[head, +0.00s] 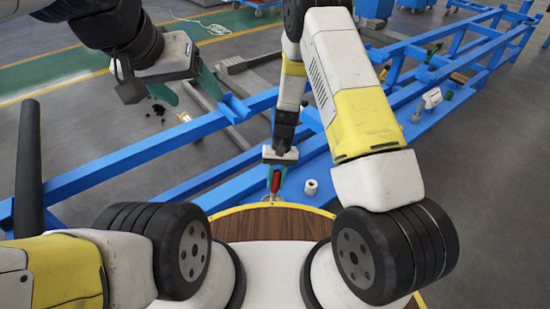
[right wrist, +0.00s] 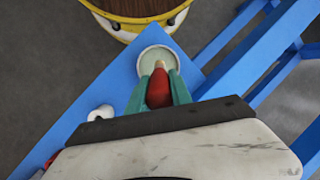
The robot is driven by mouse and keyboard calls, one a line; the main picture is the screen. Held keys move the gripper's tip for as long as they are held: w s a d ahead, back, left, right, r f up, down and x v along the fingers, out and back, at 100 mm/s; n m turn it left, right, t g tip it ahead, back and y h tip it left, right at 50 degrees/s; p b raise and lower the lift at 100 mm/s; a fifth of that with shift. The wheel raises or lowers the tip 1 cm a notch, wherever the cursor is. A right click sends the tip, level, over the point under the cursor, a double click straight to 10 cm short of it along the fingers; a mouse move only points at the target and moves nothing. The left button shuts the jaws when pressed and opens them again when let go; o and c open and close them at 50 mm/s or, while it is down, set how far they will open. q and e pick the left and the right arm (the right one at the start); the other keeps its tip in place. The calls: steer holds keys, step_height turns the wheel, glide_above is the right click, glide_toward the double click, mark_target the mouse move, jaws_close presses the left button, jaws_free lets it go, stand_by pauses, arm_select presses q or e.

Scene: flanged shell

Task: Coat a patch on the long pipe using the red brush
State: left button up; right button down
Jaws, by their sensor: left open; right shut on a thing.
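My right gripper (head: 276,176) is shut on the red brush (head: 275,182). In the right wrist view, the red brush (right wrist: 159,88) sits between the teal fingers, its pale tip over a round, pale-filled dish (right wrist: 151,55). I cannot tell whether the tip touches the contents. The dish stands on a blue surface close to my base. My left gripper (head: 186,90) is open and empty, raised over the floor at upper left, away from the brush. A dark upright cylinder (head: 29,155) shows at far left; I cannot tell whether it is the long pipe.
A white roll (head: 311,187) stands on the blue platform right of the brush. Blue frame rails (head: 150,152) cross the left and run to the upper right. Grey bars (head: 240,64) lie behind them. Small items, including a white one (head: 432,98), sit on the right part of the frame.

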mark_target(276, 172)
steer(key=shift+f, duration=0.75)
stand_by(1.3)
steer(key=shift+r, duration=3.6)
